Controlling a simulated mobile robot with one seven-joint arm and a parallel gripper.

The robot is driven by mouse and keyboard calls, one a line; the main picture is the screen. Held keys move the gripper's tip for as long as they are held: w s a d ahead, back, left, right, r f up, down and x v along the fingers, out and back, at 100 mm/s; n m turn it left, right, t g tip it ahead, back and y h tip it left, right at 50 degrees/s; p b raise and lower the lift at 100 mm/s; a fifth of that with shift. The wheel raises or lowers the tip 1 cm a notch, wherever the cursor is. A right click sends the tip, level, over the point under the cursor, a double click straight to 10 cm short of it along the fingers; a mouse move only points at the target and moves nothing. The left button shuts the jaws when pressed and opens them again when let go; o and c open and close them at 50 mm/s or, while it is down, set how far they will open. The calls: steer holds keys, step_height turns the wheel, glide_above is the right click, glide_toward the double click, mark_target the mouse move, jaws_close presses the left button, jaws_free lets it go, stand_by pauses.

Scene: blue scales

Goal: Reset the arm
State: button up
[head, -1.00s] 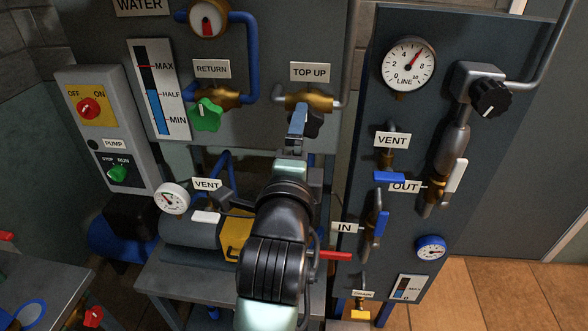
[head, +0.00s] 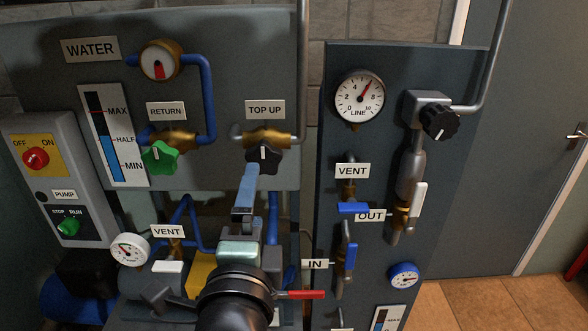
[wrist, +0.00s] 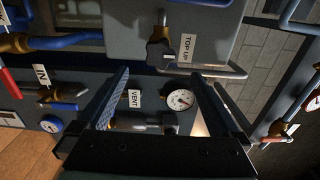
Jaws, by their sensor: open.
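My gripper (head: 248,178) is at the lower middle of the head view, its fingertips just below the black TOP UP knob (head: 263,157). In the wrist view my gripper (wrist: 162,78) has its two fingers spread wide with nothing between them. The TOP UP knob (wrist: 160,54) shows beyond the fingertips there, apart from them. My arm covers part of the machinery below the water panel.
The water panel (head: 225,75) stands close ahead. At right is a dark panel (head: 440,70) with a LINE gauge (head: 359,97), blue valve handles and a black knob (head: 440,121). A red lever (head: 300,294) lies right beside my arm. Floor shows at lower right.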

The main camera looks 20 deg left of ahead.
steer(key=s+d+r+n+t+h, duration=0.1)
steer(key=s+d+r+n+t, duration=0.2)
steer(key=r, duration=0.6)
steer(key=s+d+r+n+t+h, duration=0.2)
steer(key=s+d+r+n+t, duration=0.1)
steer(key=d+r+n, duration=0.4)
steer(key=s+d+r+n+t+h, duration=0.2)
steer(key=s+d+r+n+t, duration=0.1)
steer(key=r, duration=0.9)
steer(key=d+n+t, duration=0.1)
steer(key=d+n, duration=0.1)
steer(key=shift+d+r, duration=0.3)
steer(key=shift+d, duration=0.05)
